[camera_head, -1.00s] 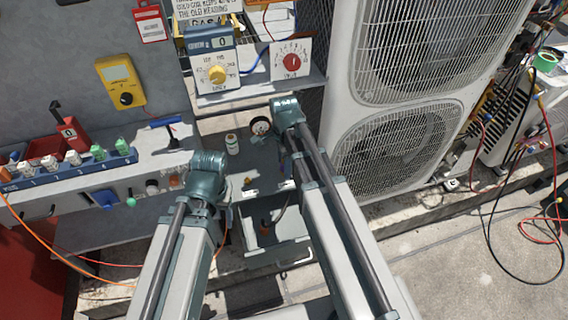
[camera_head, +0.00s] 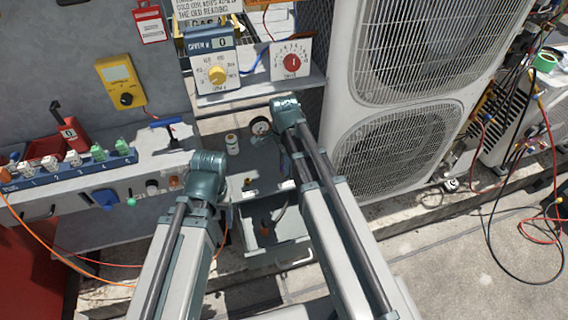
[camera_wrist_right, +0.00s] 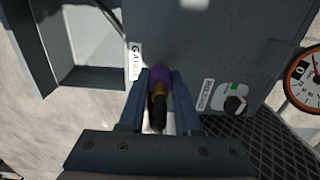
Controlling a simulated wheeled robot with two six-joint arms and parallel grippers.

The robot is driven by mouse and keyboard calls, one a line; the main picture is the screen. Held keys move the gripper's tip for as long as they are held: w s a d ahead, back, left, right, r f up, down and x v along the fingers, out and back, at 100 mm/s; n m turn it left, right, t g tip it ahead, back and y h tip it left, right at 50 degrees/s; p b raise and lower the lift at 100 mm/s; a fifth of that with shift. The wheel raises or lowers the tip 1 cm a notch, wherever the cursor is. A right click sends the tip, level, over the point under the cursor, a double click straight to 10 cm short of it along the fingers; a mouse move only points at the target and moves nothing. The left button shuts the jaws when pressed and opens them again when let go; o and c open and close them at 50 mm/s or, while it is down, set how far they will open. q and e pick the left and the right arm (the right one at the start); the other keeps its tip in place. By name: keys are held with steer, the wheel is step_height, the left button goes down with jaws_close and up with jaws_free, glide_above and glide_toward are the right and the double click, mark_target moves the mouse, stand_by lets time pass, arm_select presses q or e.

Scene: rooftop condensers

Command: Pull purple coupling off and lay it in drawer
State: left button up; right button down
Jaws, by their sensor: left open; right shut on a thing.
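The purple coupling (camera_wrist_right: 160,75) is between the fingers of my right gripper (camera_wrist_right: 158,97) in the right wrist view. That gripper is shut on it. A brass part and a black end extend from the coupling toward the camera. Its purple end is close to the grey panel (camera_wrist_right: 205,40); I cannot tell whether it still touches it. The open grey drawer (camera_head: 283,249) is below the panel in the head view, with its inner walls at upper left in the right wrist view (camera_wrist_right: 92,78). My left gripper is open, mostly hidden by its own arm in the head view.
A round gauge (camera_wrist_right: 303,78) and a black knob on a green-marked plate (camera_wrist_right: 235,104) are at the right of the wrist view. A large condenser (camera_head: 395,150) stands to the right.

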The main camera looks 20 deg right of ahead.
arm_select(q)
steer(key=shift+r+p, duration=0.4)
arm_select(e)
steer(key=shift+r, duration=0.35)
steer(key=shift+r+p, duration=2.1)
steer(key=shift+r, duration=0.05)
arm_select(q)
step_height(320, 180, up, 4)
steer(key=shift+r, duration=0.1)
arm_select(e)
steer(key=shift+f, duration=0.1)
